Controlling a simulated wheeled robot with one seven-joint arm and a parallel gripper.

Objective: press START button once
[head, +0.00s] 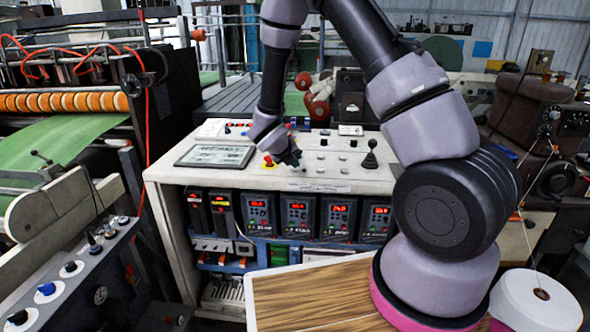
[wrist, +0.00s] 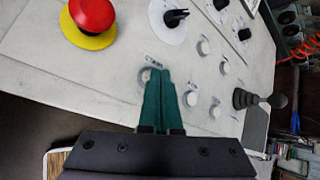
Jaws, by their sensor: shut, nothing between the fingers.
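The white control panel (head: 215,131) is the top of a console in the head view. In the wrist view my gripper (wrist: 158,72) has its green fingers closed together, with the tips over a small pale round button (wrist: 145,76). The fingers partly hide this button, and a small printed label beside it is too blurred to read. I cannot tell which button is START, or whether the tips touch the panel. In the head view my gripper (head: 291,160) is low over the panel's front part and hides what is under it.
A red mushroom button (wrist: 92,14) on a yellow disc is close by. Several pale buttons (wrist: 190,98), black rotary knobs (wrist: 175,17) and a black joystick (wrist: 257,99) share the panel. A screen (head: 216,155) lies left. A wooden top (head: 310,298) is in front.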

